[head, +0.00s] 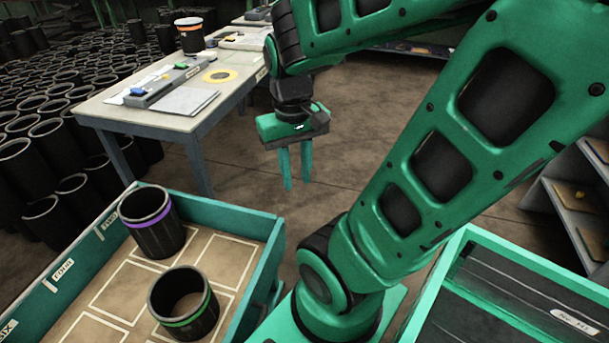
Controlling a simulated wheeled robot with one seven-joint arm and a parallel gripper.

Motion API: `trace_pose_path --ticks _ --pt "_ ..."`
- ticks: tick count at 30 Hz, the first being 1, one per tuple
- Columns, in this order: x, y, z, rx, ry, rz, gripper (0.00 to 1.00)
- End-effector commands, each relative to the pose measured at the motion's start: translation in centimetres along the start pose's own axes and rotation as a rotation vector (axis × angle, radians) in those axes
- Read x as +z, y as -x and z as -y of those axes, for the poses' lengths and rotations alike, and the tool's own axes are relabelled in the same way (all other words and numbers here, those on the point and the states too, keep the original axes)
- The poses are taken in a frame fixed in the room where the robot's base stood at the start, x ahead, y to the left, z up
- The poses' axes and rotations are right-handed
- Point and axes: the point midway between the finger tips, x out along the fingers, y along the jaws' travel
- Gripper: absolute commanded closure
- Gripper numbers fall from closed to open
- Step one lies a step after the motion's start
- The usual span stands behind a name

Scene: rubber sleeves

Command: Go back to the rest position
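My gripper (297,184) hangs from my green arm, pointing down over bare floor to the right of the work table. Its two fingers are apart with nothing between them. A black sleeve with a purple band (150,234) stands upright in the teal-walled tray (232,214) at the lower left. A black sleeve with a green band (172,311) stands nearer in the same tray. A black sleeve with an orange band (191,42) stands on the work table (170,122). My gripper is clear of all of them.
Many black sleeves (43,136) crowd the floor at the left. The table holds a grey strip with coloured items (160,88) and a yellow ring (220,76). A teal bin (480,236) is at the lower right, with shelves (575,215) beyond. Open floor lies in the middle.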

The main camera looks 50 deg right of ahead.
Motion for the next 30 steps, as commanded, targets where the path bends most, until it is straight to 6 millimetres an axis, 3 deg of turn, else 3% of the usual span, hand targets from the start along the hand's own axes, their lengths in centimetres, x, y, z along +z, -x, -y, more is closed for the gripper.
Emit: trace_pose_path --ticks 3,7,30 --pt "1.9 0.6 -1.1 -0.029 -0.065 0.003 0.75" --pt "2.9 0.8 -1.6 -0.042 -0.095 0.009 0.75" --pt "2.9 0.8 -1.6 -0.043 -0.096 0.01 0.75"
